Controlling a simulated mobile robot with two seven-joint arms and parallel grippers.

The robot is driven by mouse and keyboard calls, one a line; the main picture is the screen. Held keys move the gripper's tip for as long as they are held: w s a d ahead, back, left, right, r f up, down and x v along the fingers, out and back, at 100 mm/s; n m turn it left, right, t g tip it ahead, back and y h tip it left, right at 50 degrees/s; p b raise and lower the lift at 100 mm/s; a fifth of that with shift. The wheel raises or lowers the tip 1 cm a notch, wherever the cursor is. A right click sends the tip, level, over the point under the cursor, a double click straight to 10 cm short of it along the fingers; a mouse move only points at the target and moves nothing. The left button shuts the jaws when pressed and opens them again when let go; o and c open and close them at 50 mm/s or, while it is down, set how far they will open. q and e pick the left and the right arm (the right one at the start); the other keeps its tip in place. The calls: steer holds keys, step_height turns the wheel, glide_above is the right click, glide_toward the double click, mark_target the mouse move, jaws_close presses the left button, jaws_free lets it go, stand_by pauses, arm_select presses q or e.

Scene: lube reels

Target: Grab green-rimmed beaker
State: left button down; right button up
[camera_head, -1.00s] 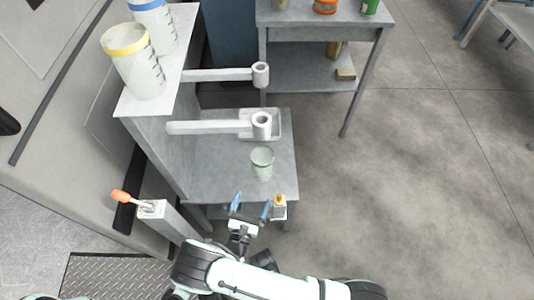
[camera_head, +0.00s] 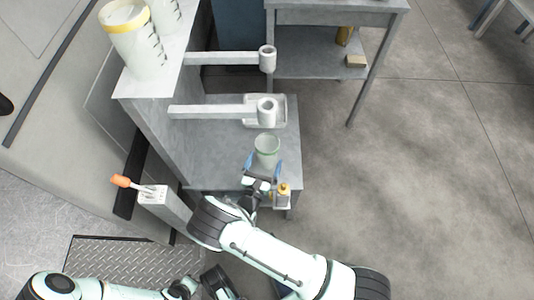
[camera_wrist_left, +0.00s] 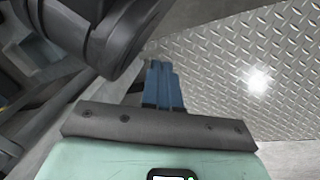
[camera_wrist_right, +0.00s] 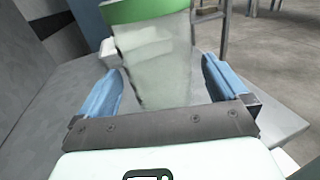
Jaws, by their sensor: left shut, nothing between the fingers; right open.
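The green-rimmed beaker (camera_head: 267,152) is a clear cup standing upright on the grey lower shelf (camera_head: 225,160). In the right wrist view the beaker (camera_wrist_right: 158,55) fills the space ahead, its green rim at the top. My right gripper (camera_head: 264,165) is open, with its blue fingers at either side of the beaker's near part; they do not close on it. In the right wrist view the right gripper (camera_wrist_right: 160,90) has a visible gap beside each finger. My left gripper (camera_wrist_left: 165,85) is shut and empty, low over the diamond-plate floor.
Two pale arms with ring ends (camera_head: 267,110) reach over the shelf, behind the beaker. A small yellow-topped bottle (camera_head: 283,193) sits right of my right gripper. A yellow-rimmed beaker (camera_head: 133,40) stands on the upper shelf. An orange-handled tool (camera_head: 122,181) sits in a post at left.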

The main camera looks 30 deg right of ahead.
mark_target(270, 145)
steer(key=b+x, duration=0.1)
steer(key=x, duration=0.3)
steer(key=shift+w, duration=0.1)
steer(key=c, duration=0.9)
arm_select(q)
steer(key=shift+s+a+f+g, duration=0.2)
steer(key=shift+s+f+g, duration=0.2)
steer(key=shift+s+f, duration=0.75)
steer(key=shift+r, duration=0.15)
arm_select(e)
steer(key=shift+r, duration=0.15)
